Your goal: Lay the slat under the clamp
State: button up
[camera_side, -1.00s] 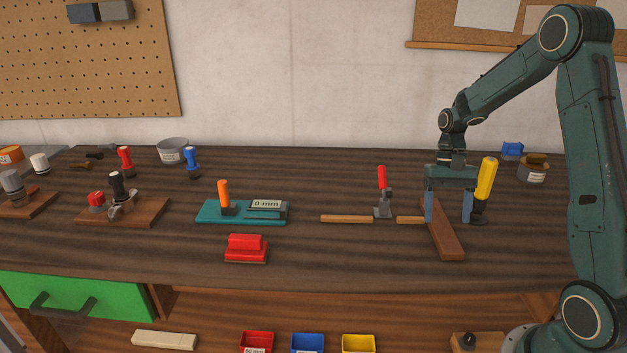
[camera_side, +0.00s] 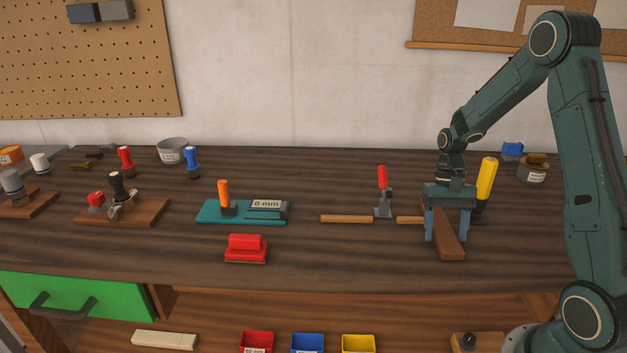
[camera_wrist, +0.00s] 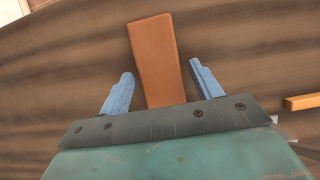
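The slat (camera_side: 449,252) is a flat reddish-brown board lying on the bench at the right, its length running from front to back. In the wrist view the slat (camera_wrist: 155,55) lies between my two blue fingers, with a gap on each side. My gripper (camera_side: 446,239) is open and low over the slat, with a finger on either side of it; whether the fingertips touch the bench is unclear. The clamp (camera_side: 383,196) has an upright red handle and a grey metal body. It stands left of the slat, between two light tan strips (camera_side: 347,219).
A yellow-handled tool (camera_side: 486,180) stands close behind and right of my gripper. A teal gauge (camera_side: 243,211) and a red block (camera_side: 246,248) lie further left. The bench in front of the clamp is clear.

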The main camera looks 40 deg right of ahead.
aim_at(445, 232)
jog(key=c, duration=1)
jog(key=shift+r, duration=5.05)
